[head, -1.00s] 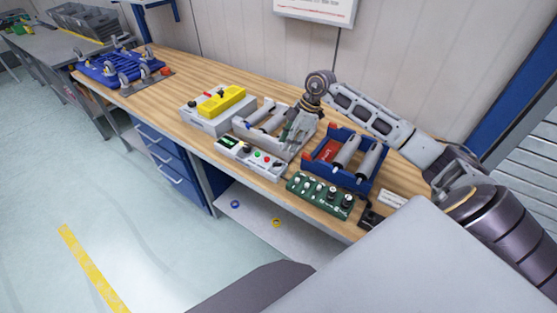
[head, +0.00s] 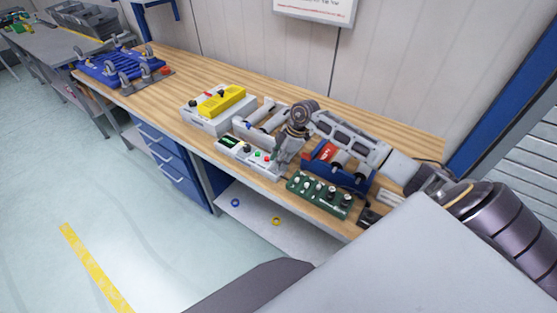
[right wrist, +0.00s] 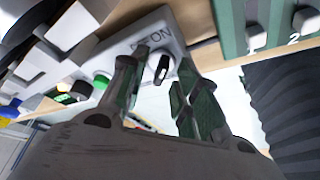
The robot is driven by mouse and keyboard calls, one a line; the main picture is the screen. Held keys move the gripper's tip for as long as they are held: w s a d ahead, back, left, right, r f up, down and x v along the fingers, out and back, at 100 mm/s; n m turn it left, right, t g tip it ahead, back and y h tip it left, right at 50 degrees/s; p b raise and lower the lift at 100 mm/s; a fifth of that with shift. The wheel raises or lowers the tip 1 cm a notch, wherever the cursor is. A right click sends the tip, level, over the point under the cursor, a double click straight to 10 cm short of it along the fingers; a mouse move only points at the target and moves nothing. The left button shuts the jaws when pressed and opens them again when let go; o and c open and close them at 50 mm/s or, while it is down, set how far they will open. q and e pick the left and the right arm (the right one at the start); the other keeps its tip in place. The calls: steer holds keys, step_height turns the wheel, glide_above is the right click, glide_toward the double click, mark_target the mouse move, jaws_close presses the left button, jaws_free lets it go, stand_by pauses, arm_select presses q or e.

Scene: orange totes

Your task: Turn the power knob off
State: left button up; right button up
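The power knob (right wrist: 161,68) is small and black with a white pointer line, beside an "ON" label in the right wrist view. It sits at one end of a white control panel (right wrist: 158,28), which also shows in the head view (head: 236,152) at the table's front edge. My right gripper (right wrist: 156,103) is open, with a finger on either side of the knob in the picture. I cannot tell whether they touch it. In the head view my right gripper (head: 281,165) covers the panel's right end and hides the knob. My left gripper is not in view.
A green box with white knobs (head: 320,195) stands just right of the panel. A blue bin (head: 335,178) lies behind it, under my right forearm. A grey box with a yellow top (head: 220,103) is left. The table between it and the blue rack (head: 120,68) is clear.

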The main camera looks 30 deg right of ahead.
jaws_close()
